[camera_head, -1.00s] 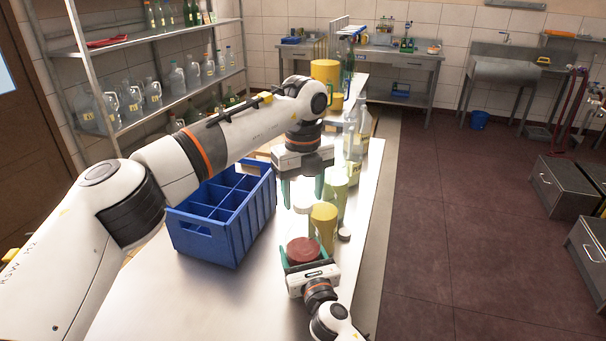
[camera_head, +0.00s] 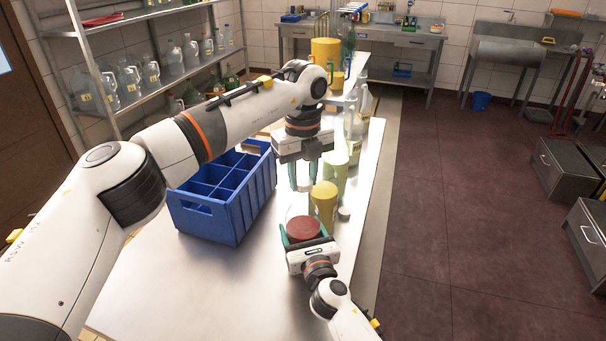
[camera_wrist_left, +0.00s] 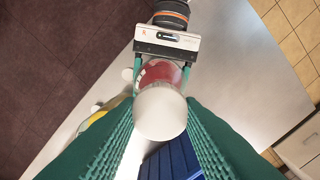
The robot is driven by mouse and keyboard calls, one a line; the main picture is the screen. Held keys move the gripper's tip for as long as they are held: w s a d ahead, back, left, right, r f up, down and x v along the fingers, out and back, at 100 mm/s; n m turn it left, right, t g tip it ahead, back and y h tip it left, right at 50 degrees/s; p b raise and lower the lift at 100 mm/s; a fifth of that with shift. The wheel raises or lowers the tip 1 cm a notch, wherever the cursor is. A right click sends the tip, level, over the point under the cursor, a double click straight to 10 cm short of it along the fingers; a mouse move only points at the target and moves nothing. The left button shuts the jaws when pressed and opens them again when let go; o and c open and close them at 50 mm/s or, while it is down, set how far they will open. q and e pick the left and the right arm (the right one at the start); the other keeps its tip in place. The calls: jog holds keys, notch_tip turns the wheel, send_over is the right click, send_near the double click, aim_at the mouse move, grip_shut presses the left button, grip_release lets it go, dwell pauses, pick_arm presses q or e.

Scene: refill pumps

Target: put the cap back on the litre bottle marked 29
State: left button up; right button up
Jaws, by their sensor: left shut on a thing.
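A white round cap (camera_wrist_left: 160,112) is between the fingertips of my left gripper (camera_wrist_left: 160,105), which is shut on it. In the head view the left gripper (camera_head: 303,175) points down, just beyond a clear bottle with dark red in it (camera_head: 303,228). My right gripper (camera_head: 304,240) has its green fingers around this bottle and appears shut on it. In the left wrist view the bottle (camera_wrist_left: 158,72) shows partly behind the cap, with the right gripper (camera_wrist_left: 163,65) around it. I cannot read the number 29, and the bottle's mouth is hidden.
A blue divided crate (camera_head: 205,222) stands left of the grippers on the steel table (camera_head: 165,280). A yellow container (camera_head: 324,205), a small pale cap (camera_head: 344,212) and clear jugs stand close by on the right. The table's near left part is clear.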

pick_arm(q)
jog(key=m, duration=0.5)
jog(key=shift+m, duration=0.3)
jog(key=m, duration=1.1)
jog(key=shift+m, duration=0.4)
jog(key=m, duration=0.7)
jog(key=shift+f, duration=0.1)
jog(key=o, duration=1.1)
jog(key=shift+c, duration=0.2)
jog(key=shift+r, duration=2.25)
jog(key=shift+o, duration=0.2)
